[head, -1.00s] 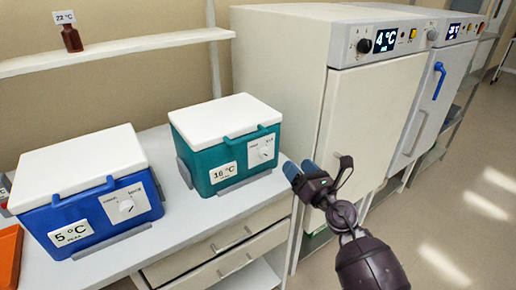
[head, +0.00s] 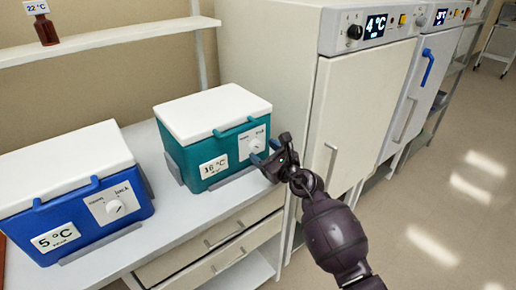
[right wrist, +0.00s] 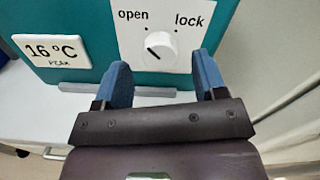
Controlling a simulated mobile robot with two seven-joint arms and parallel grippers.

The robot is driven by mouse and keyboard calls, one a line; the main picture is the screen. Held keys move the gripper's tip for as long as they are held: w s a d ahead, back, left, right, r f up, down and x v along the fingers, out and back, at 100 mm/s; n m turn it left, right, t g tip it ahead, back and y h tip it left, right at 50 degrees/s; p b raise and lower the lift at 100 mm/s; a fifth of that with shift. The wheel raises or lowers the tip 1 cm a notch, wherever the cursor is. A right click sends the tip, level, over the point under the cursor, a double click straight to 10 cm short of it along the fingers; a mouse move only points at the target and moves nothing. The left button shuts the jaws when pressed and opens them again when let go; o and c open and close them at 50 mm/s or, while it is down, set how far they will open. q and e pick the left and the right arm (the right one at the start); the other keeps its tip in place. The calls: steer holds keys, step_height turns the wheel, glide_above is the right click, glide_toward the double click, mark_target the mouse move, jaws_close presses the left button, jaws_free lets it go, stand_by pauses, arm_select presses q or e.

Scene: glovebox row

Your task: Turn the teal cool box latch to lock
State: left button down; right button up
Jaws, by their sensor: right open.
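The teal cool box (head: 203,160) with a white lid stands on the white bench, lid down. Its front carries a 16 °C label (head: 213,167) and a white latch plate with a round white knob (head: 256,146). In the right wrist view the knob (right wrist: 161,47) has a dark pointer line aimed to its upper left, toward the "open" side; "lock" is printed at upper right. My right gripper (head: 265,152) is open just in front of the knob. In the right wrist view its blue fingertips (right wrist: 161,78) are apart, below and to either side of the knob, holding nothing. My left gripper is out of view.
A blue cool box (head: 75,215) with a 5 °C label stands to the left on the same bench. A tall cream cabinet (head: 362,110) showing 4 °C stands close on the right. A shelf (head: 120,37) with a brown bottle (head: 46,30) is above. Open floor lies at right.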

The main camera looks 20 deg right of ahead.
mark_target(258, 148)
steer(key=x, duration=0.2)
steer(key=shift+w+a, duration=0.15)
steer(key=shift+w, duration=0.15)
steer(key=shift+w+a, duration=0.1)
steer(key=shift+w, duration=0.1)
steer(key=shift+c, duration=0.2)
